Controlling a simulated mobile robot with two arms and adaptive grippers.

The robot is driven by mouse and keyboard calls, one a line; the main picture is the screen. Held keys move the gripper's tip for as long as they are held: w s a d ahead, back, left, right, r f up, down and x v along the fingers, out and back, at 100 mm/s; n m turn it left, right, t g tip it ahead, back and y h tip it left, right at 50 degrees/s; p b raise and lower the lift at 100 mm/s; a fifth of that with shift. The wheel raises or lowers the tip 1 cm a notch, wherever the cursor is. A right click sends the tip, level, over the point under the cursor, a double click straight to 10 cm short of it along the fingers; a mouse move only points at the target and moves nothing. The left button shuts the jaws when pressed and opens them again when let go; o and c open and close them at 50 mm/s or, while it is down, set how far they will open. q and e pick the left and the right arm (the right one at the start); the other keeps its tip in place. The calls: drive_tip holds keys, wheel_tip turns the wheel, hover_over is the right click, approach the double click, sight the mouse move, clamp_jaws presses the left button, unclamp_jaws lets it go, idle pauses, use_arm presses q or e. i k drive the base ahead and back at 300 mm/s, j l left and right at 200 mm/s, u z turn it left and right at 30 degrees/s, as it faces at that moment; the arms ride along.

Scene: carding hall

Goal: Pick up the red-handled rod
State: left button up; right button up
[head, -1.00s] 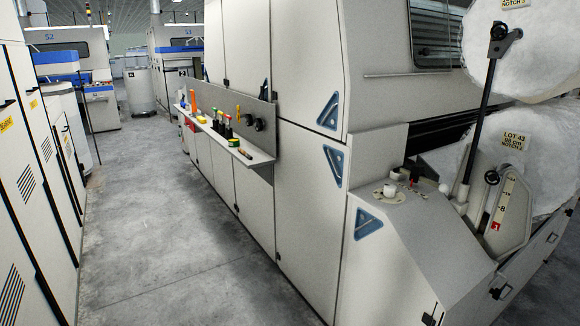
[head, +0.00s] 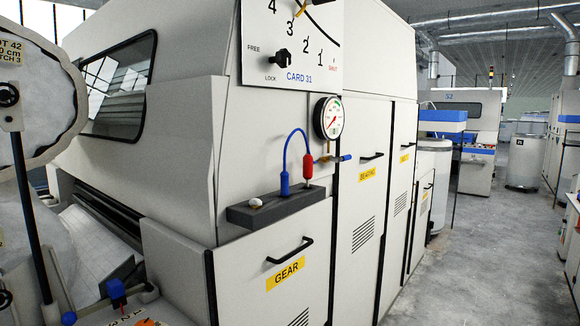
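No red-handled rod can be made out for certain. A red handle-like piece (head: 308,166) stands on a dark grey block (head: 272,207) on the front of the CARD 31 machine. I cannot tell whether the red piece is a rod's handle. Neither of my grippers shows in the head view.
A round gauge (head: 329,118) and a GEAR door (head: 273,267) are on the machine. A white roll (head: 32,95) and a blue-topped lever (head: 117,291) are at left. The concrete aisle (head: 475,250) is open at right. Shelf items are cut off at the right edge.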

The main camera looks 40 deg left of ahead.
sight(307, 160)
drive_tip(key=i+z, duration=0.1)
drive_tip(key=i, duration=0.45)
drive_tip(key=i+j+z, duration=0.1)
drive_tip(key=i, duration=0.45)
drive_tip(key=i+j+z, duration=0.15)
drive_tip(key=i, duration=0.35)
drive_tip(key=i+j+z, duration=0.1)
drive_tip(key=i, duration=0.45)
drive_tip(key=i+u, duration=0.4)
drive_tip(key=i+l+u, duration=0.2)
drive_tip(key=u, duration=0.25)
drive_tip(key=i+l+u, duration=0.25)
drive_tip(key=u, duration=0.15)
